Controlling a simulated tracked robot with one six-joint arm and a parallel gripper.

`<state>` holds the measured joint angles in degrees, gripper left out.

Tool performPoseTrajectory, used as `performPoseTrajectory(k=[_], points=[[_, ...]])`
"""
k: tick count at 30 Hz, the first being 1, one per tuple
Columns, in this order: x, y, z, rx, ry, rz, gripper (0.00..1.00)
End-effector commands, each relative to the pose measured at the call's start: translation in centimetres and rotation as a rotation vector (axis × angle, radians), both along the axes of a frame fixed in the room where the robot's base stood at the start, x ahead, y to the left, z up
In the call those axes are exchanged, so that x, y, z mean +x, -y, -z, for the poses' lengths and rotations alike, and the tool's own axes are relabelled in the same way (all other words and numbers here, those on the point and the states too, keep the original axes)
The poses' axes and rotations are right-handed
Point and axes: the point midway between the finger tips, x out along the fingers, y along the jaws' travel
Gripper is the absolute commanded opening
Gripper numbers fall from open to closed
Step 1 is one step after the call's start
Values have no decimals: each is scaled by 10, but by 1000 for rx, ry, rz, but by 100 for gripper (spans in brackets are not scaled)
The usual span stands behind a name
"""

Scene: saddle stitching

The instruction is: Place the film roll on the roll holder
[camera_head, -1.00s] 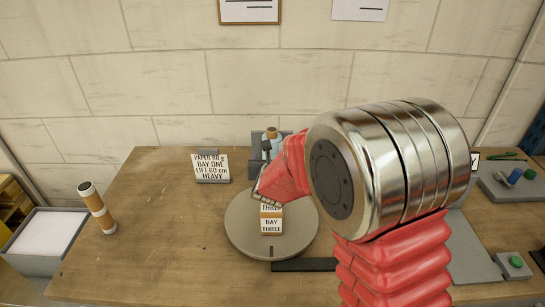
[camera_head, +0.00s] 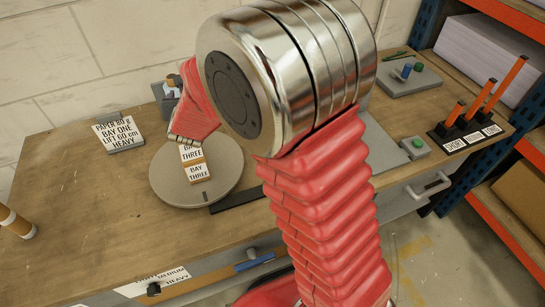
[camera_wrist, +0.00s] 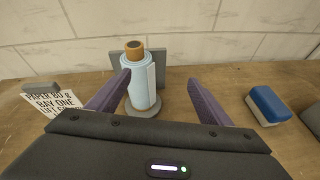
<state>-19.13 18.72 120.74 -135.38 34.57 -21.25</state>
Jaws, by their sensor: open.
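A pale blue film roll (camera_wrist: 141,85) with a brown core stands upright on a round grey base (camera_wrist: 146,112) in the wrist view. A grey plate (camera_wrist: 122,52) rises behind it; I cannot tell for sure whether this is the roll holder. My gripper (camera_wrist: 158,77) is open, its two dark fingers to either side of the roll in the picture, with no clear contact. In the head view the film roll (camera_head: 172,83) is small at the back of the bench, partly hidden by my red-sleeved arm. My fingers are not clear there.
A blue-topped block (camera_wrist: 268,103) lies right in the wrist view. Orange posts (camera_head: 502,88) stand at the bench's right. The bench's left is mostly clear.

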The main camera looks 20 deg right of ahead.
Motion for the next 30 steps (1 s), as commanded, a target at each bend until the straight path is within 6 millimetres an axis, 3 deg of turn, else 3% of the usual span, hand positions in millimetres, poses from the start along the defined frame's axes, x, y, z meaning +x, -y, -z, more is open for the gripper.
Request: performPoseTrajectory(k=[1,6,15,22,30], points=[[-5,16,-14,49,16,60,73],[-31,73,-50,247,62,295,73],[-100,156,-87,611,139,691,73],[-165,197,-95,902,189,977,73],[-242,214,-89,1258,222,1289,73]])
